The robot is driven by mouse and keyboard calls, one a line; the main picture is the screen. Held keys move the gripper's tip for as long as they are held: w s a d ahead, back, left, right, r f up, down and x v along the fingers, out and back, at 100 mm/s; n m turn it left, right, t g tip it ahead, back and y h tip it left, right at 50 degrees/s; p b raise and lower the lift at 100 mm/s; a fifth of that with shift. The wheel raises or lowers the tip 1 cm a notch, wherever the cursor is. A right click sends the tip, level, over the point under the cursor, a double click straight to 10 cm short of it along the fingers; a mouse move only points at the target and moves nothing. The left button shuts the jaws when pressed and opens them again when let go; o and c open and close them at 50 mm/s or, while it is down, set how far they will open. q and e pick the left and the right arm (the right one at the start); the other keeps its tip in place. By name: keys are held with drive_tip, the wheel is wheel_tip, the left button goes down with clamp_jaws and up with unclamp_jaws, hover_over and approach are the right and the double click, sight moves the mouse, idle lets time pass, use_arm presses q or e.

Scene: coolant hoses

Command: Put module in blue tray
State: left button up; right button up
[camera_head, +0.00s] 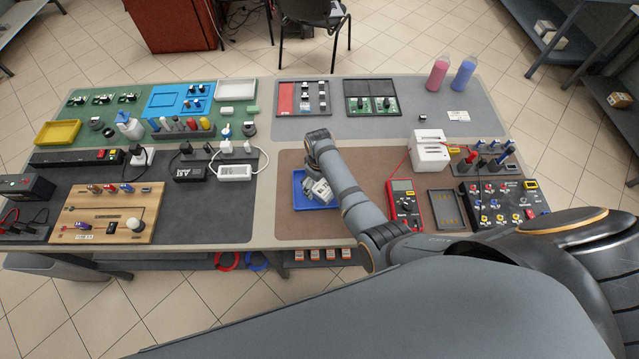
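A small blue tray (300,202) lies on the brown mat near the middle of the bench. My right arm comes in from the lower right, and my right gripper (319,191) points down over the tray, hiding much of its inside. The fingers are small and seen from behind, so I cannot tell whether they are open or shut, or whether a module is between them or in the tray. Two green-board modules (375,104) sit in a dark frame at the back of the bench. My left gripper is not in view.
White adapters (235,171) and a wooden board (106,212) are on the left. The brown mat behind the blue tray is mostly clear.

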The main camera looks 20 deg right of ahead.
sight(319, 185)
drive_tip(key=shift+r, duration=0.2)
wheel_tip(319, 185, up, 7)
drive_tip(key=p, duration=0.6)
drive_tip(key=shift+f+p, duration=0.2)
drive_tip(key=shift+p, duration=0.15)
use_arm(q)
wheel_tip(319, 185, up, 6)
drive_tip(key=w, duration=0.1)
drive_tip(key=shift+b, duration=0.35)
use_arm(e)
wheel_tip(319, 185, up, 5)
drive_tip(key=shift+r, duration=0.2)
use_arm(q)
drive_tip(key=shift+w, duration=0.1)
